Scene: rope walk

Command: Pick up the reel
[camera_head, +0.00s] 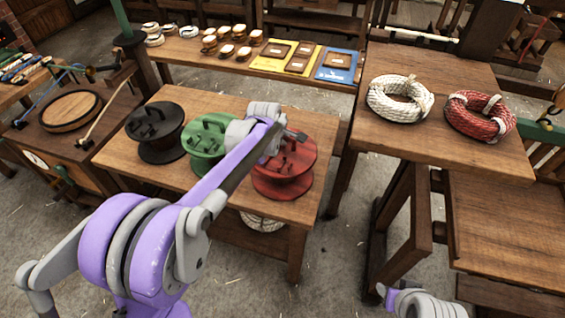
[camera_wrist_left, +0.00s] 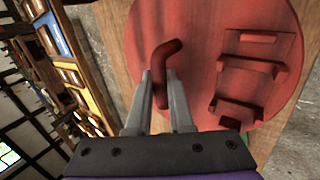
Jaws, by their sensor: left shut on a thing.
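A red reel (camera_head: 284,180) stands on the wooden table, to the right of a green reel (camera_head: 203,145) and a black reel (camera_head: 155,130). My left gripper (camera_head: 297,136) is over the red reel, and my arm partly hides the red and green reels. In the left wrist view, the fingers of my left gripper (camera_wrist_left: 160,88) are closed around the bent upright handle of the red reel (camera_wrist_left: 205,25). The reel appears to rest on the table. My right gripper is out of sight; only part of that arm shows at the lower right.
The reel table (camera_head: 230,105) has bare wood around the reels. A table to the right holds a white rope coil (camera_head: 399,98) and a red rope coil (camera_head: 480,116). A back bench carries small rolls and yellow and blue boards (camera_head: 337,66). A round wooden lid (camera_head: 71,110) lies at left.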

